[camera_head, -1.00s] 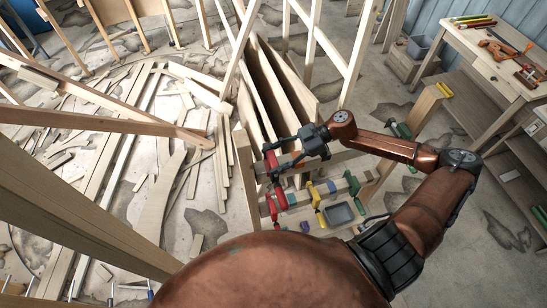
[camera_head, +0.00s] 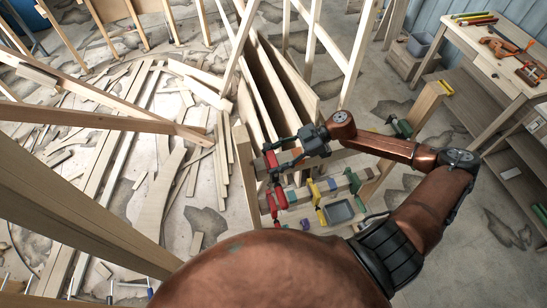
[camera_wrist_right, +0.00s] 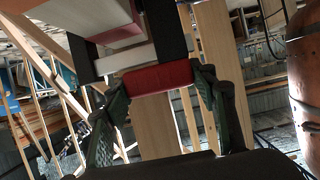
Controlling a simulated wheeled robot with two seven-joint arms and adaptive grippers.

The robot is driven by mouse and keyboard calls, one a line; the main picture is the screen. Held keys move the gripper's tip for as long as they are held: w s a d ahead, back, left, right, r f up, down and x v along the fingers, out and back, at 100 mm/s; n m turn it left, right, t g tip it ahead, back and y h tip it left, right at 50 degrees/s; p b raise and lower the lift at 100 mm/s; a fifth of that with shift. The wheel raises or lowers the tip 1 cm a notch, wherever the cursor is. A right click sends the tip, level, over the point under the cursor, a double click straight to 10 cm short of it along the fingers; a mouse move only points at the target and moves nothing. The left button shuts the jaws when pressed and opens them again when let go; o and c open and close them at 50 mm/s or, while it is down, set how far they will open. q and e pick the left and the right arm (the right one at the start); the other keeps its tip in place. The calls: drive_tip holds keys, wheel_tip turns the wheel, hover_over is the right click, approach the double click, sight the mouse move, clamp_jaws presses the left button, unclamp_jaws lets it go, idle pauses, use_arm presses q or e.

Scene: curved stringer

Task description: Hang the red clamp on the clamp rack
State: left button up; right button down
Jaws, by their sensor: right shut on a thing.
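My right gripper (camera_head: 290,146) reaches in from the right in the head view, over the left end of the clamp rack (camera_head: 348,161). It is shut on a red clamp (camera_head: 272,163), whose red part (camera_wrist_right: 158,77) also shows between the dark green fingers in the right wrist view. The held clamp is at the rack's upper left; whether it touches the rail cannot be told. Another red clamp (camera_head: 281,197) hangs just below it. My left gripper is not in view.
A yellow clamp (camera_head: 316,192) and a grey tray (camera_head: 339,211) are right of the lower red clamp. Wooden boards (camera_head: 270,90) stand behind the rack. A workbench with tools (camera_head: 490,55) is at the upper right.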

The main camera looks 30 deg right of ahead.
drive_tip(key=shift+f, duration=0.35)
drive_tip(key=shift+f, duration=0.15)
drive_tip(key=shift+f, duration=0.35)
idle(0.3)
drive_tip(key=c, duration=1.1)
unclamp_jaws()
drive_tip(key=o, duration=0.4)
drive_tip(key=shift+c, duration=0.2)
drive_tip(key=shift+f, duration=0.15)
drive_tip(key=shift+d, duration=0.15)
